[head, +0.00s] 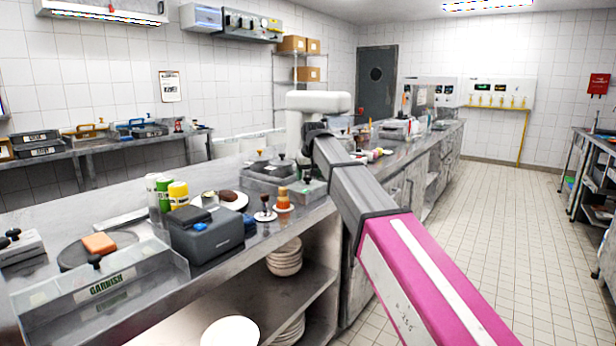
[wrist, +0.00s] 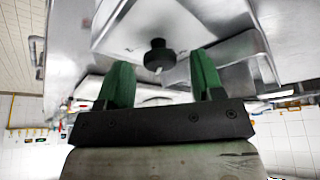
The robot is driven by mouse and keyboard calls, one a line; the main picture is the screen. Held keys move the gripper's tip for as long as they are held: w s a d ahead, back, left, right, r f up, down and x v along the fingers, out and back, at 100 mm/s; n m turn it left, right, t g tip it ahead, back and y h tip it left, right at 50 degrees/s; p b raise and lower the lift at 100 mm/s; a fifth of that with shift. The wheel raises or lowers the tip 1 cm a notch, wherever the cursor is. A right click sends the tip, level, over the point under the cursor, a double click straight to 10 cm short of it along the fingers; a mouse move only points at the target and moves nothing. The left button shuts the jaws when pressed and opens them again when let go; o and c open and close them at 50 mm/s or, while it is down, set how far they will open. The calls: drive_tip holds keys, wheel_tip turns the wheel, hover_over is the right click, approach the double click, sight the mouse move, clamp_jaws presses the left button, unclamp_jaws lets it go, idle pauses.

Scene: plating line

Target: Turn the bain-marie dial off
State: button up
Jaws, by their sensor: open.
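A round black knob (wrist: 158,52) with a small pale mark stands on a bare metal face in the wrist view. I take it for the bain-marie dial, but cannot be sure. My gripper (wrist: 160,64) has two green fingers spread apart, with nothing between them. The knob appears in the gap, just beyond the fingertips; I cannot tell the exact distance. In the head view, a steel unit with black-knobbed lids (head: 268,170) sits on the counter, left of my arm. No dial shows clearly there, and my gripper is hidden behind my arm.
The steel counter (head: 150,262) holds a grey box (head: 205,238), a garnish bin (head: 105,290), yellow and green canisters and small stamp-like items. Plates (head: 285,262) sit on the shelf below. The tiled floor (head: 500,215) to the right is clear.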

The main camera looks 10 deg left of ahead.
drive_tip(key=shift+w+a+f, duration=0.1)
drive_tip(key=shift+f, duration=0.2)
drive_tip(key=shift+c, duration=0.2)
drive_tip(key=c, duration=0.9)
drive_tip(key=n+g, duration=0.1)
drive_tip(key=n, duration=0.2)
drive_tip(key=n+y, duration=0.1)
drive_tip(key=n, duration=0.2)
drive_tip(key=shift+w+g+y, duration=0.2)
drive_tip(key=shift+g+y, duration=0.1)
drive_tip(key=shift+g, duration=0.1)
drive_tip(key=n+g, duration=0.1)
drive_tip(key=n, duration=0.2)
drive_tip(key=n+g, duration=0.1)
drive_tip(key=n, duration=0.1)
drive_tip(key=shift+w+n+y, duration=0.1)
drive_tip(key=shift+n+y, duration=0.3)
drive_tip(key=shift+d, duration=0.2)
